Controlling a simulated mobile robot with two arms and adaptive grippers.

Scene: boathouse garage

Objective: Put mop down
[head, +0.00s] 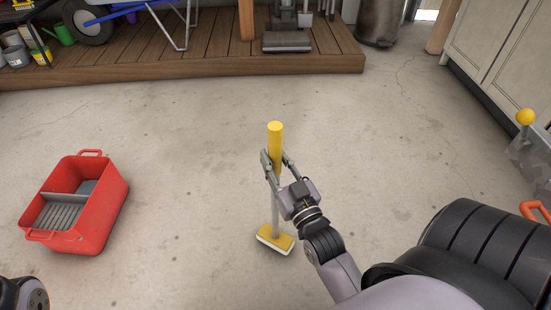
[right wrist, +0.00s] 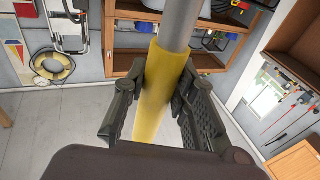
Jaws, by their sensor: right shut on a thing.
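The mop (head: 275,135) has a yellow grip at its top, a grey shaft and a flat yellow head (head: 275,239) with a white underside. It stands nearly upright over the open floor in the middle of the head view. My right gripper (head: 276,164) is shut on the yellow grip. In the right wrist view the yellow grip (right wrist: 160,90) lies between the two fingers, with the grey shaft beyond it. I cannot tell whether the mop head touches the floor.
A red mop bucket (head: 112,212) with a grey wringer stands on the floor at left. A wooden platform (head: 200,68) runs along the back. A dark bin (head: 380,22) and a pale cabinet (head: 500,50) are at right. Concrete floor around the mop is clear.

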